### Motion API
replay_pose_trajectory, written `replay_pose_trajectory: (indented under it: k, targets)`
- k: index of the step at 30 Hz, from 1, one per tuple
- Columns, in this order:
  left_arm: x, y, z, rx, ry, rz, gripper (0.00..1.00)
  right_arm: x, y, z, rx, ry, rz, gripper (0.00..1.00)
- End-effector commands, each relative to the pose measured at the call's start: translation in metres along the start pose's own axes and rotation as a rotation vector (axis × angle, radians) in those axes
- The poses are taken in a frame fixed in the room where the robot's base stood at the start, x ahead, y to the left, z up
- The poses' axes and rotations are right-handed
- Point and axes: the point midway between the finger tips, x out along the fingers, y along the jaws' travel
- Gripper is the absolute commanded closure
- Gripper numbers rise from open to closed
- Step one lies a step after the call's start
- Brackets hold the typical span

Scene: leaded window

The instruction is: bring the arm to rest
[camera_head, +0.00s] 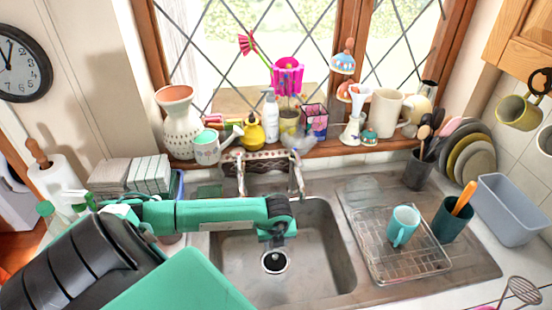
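My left arm, green and black, comes in from the left and reaches across the front of the window sill to above the sink (335,262). My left gripper (272,240) points down over the basin near the drain. It is small and dark here, and I cannot make out whether its fingers are apart. I see nothing clearly held in it. My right gripper is out of view.
The tap (297,182) stands close behind the arm. A wire rack (380,262) on the drainboard holds a light blue mug (403,226). Right of it are a dark teal cup (452,222) and a grey tub (512,212). Left, a paper towel roll (57,188) stands near the arm.

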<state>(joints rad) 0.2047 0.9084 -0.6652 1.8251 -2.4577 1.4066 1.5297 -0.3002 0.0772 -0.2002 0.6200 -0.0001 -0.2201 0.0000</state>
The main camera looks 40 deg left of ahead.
Motion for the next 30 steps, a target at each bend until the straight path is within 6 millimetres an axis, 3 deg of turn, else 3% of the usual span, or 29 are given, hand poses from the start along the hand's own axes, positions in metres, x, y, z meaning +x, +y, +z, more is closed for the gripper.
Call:
replay_pose_trajectory:
  k: [20, 30]
  targets:
    - [-0.005, 0.0, 0.001, 0.0, 0.0, 0.0, 0.57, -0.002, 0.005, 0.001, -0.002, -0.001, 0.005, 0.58]
    - [-0.058, 0.0, 0.009, 0.0, 0.0, 0.0, 0.57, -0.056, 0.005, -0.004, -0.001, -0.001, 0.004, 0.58]
